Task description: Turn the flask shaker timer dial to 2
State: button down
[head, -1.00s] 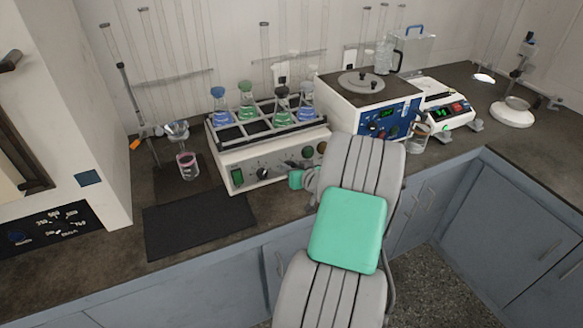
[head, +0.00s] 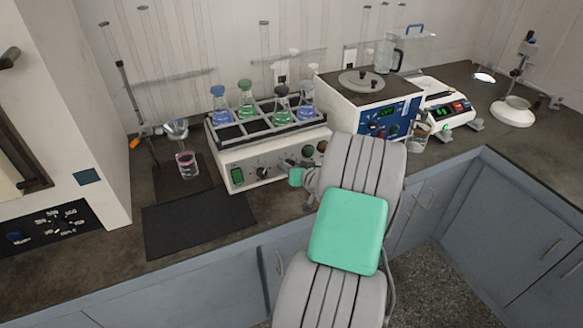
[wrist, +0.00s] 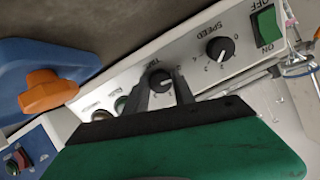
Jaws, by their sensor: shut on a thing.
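The flask shaker (head: 240,180) stands on the bench, its white front panel facing me, with flasks in its top rack. In the wrist view, the black timer dial (wrist: 160,79) sits on that panel between the two fingers of my gripper (wrist: 163,88). The gripper is shut on the dial, one finger on each side. The timer's scale is partly covered by the fingers, and I cannot read its setting surely. The black speed dial (wrist: 220,49) is beside it, with the green on/off switch (wrist: 266,24) beyond. In the head view, my arm hides part of the shaker's right end.
Two round buttons (wrist: 120,103) sit on the timer's other side. A blue part with an orange knob (wrist: 48,91) lies at left in the wrist view. A blue-fronted device (head: 345,98) stands right of the shaker. A dark mat (head: 200,222) lies clear in front.

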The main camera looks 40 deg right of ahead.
jog(key=m+b, duration=0.1)
jog(key=m, duration=0.7)
jog(key=shift+a, duration=0.1)
jog(key=m+p, duration=0.1)
jog(key=m, duration=0.4)
jog(key=shift+t, duration=0.3)
jog(key=shift+m+p, duration=0.65)
jog(key=shift+m, duration=1.05)
jog(key=c, duration=1.1)
grip_release()
jog(key=shift+o, duration=0.2)
